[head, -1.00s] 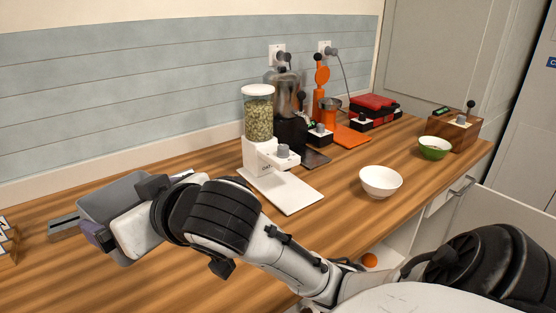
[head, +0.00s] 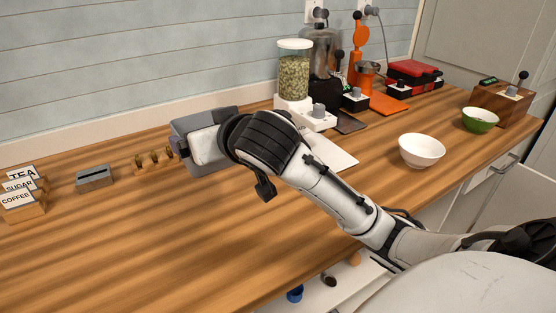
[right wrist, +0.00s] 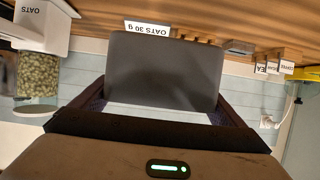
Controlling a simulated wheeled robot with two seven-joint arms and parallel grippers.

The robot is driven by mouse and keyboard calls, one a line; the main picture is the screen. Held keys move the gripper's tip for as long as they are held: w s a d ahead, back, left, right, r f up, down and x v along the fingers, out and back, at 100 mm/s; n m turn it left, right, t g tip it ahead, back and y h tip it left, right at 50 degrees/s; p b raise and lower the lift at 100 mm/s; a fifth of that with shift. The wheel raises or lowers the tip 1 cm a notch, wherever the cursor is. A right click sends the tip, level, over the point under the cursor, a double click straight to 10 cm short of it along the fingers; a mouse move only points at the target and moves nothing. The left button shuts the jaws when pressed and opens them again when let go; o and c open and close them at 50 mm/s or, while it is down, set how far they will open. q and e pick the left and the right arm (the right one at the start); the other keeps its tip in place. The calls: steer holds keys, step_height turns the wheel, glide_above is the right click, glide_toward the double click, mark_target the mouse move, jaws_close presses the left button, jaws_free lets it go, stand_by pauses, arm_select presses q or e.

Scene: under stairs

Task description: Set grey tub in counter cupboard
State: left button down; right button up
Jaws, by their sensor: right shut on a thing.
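The grey tub (head: 188,126) is held above the counter at the left of the head view, mostly behind my right gripper (head: 192,150). In the right wrist view the tub (right wrist: 165,70) fills the middle, between the two fingers of my right gripper (right wrist: 165,108), which is shut on it. An open white space under the counter (head: 345,289) shows at the bottom of the head view, partly hidden by my arm and body. It holds a blue item (head: 295,293) and a dark round item (head: 329,280). My left gripper is not in view.
A dispenser (head: 294,75) of green pellets, a white bowl (head: 421,151) and a green bowl (head: 480,120) stand on the wooden counter (head: 130,250). Labelled boxes (head: 22,195), a grey slotted block (head: 94,178) and a wooden rack (head: 155,160) are at left. The front-left counter is clear.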

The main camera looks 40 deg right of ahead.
steer(key=shift+w+d+f, duration=0.15)
steer(key=shift+w+d, duration=0.05)
steer(key=shift+d, duration=0.25)
steer(key=shift+w+d+f, duration=0.15)
steer(key=shift+w+d, duration=0.05)
steer(key=shift+d, duration=0.2)
steer(key=shift+m+h, duration=0.3)
steer(key=f, duration=0.3)
steer(key=f+b, duration=0.1)
steer(key=f, duration=0.2)
steer(key=shift+w+d, duration=0.1)
steer(key=shift+d, duration=0.1)
steer(key=shift+f+b, duration=0.45)
steer(key=shift+f, duration=1.5)
steer(key=shift+f, duration=0.1)
steer(key=shift+f, duration=0.15)
steer(key=o, duration=1.2)
